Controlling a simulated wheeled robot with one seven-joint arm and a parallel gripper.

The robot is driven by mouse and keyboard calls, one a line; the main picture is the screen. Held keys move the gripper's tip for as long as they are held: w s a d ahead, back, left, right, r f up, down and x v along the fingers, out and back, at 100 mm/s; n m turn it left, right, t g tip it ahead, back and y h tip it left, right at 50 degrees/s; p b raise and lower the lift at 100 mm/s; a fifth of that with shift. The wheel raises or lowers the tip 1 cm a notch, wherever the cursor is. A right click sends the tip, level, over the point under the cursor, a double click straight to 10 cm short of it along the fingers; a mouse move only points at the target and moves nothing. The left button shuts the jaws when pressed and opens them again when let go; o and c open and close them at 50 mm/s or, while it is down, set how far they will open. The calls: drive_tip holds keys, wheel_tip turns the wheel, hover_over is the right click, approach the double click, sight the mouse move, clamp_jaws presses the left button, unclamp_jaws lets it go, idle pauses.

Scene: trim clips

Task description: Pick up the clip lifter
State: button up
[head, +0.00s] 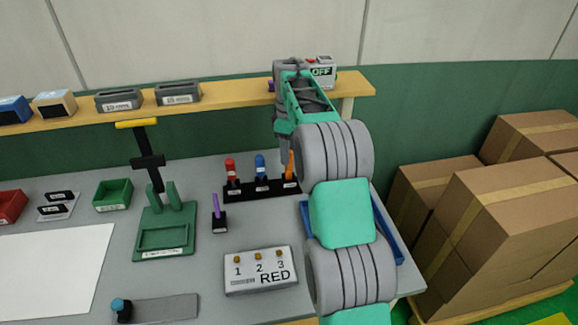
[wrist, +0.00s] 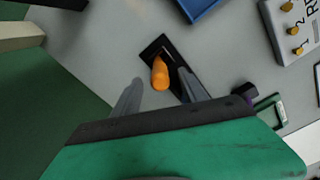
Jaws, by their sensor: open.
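A black rack (head: 236,192) on the grey bench holds a red-handled tool (head: 231,171), a blue-handled tool (head: 260,166) and an orange-handled tool (head: 291,165). Their labels are too small to read, so I cannot tell by name which is the clip lifter. My gripper (head: 286,150) points down at the rack's right end. In the wrist view, my open gripper (wrist: 159,94) has the orange handle (wrist: 160,73) between and slightly beyond its fingers, with no visible contact. The red and blue tools are hidden in that view.
A purple tool (head: 216,206) stands in a small black holder. A grey box marked 1 2 3 RED (head: 262,285) lies in front. A blue tray (head: 393,232) is partly behind my arm. The wooden shelf (head: 230,96) runs behind the rack, close to my wrist.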

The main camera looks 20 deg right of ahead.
sight(289, 169)
wheel_tip(289, 169, down, 5)
drive_tip(key=shift+f+p, duration=0.1)
drive_tip(key=shift+p, duration=0.3)
clamp_jaws()
idle(0.4)
